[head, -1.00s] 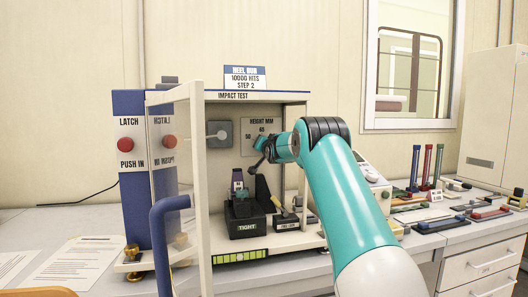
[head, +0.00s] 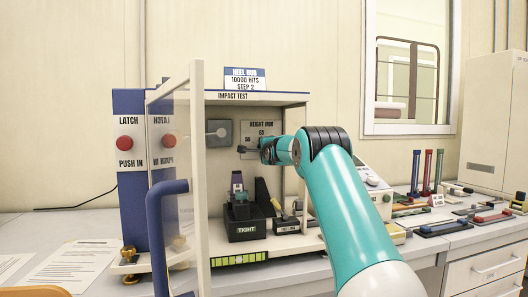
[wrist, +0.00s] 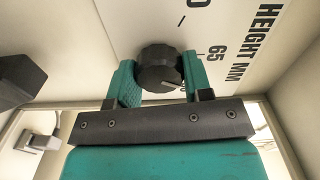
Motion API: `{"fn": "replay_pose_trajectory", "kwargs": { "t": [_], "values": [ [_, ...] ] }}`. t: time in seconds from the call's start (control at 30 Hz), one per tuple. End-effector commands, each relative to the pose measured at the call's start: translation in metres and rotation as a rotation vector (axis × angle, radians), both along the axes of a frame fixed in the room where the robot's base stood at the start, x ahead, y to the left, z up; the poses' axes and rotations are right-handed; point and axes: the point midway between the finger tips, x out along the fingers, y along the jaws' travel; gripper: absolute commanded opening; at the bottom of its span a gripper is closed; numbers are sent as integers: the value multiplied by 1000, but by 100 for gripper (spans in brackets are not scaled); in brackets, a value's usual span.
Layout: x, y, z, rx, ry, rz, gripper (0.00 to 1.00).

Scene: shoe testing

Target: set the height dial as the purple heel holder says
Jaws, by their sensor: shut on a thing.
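The black height dial (wrist: 160,68) sits on the white HEIGHT MM plate (wrist: 225,25). It shows between the two green fingers of my gripper (wrist: 158,80) in the wrist view, and the fingers are shut on it. A pale line shows on the dial's lower right face. "65" is printed to its right; another number is cut off at the top edge. In the head view my gripper (head: 250,150) is at the plate inside the impact test box and hides the dial. The purple heel holder (head: 237,181) stands below, above the TIGHT block; its marking is too small to read.
The box's open door (head: 196,180) with its blue handle (head: 158,235) stands in front, left of my arm. A grey hammer unit (head: 219,133) is left of the plate. A dark TIGHT block (head: 246,230) is on the box floor.

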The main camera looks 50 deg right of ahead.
Motion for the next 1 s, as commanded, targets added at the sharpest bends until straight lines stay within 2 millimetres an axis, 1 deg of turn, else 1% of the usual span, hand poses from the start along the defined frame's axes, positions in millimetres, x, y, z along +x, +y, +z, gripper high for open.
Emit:
{"fn": "replay_pose_trajectory", "kwargs": {
  "t": [0.2,0.5,0.7,1.0],
  "values": [
    [0,-1,-2,172,-104,-2,22],
    [0,-1,-3,367,-222,-2,22],
    [0,-1,-3,448,-271,-2,22],
    [0,-1,-3,498,-301,-3,22]
  ]
}}
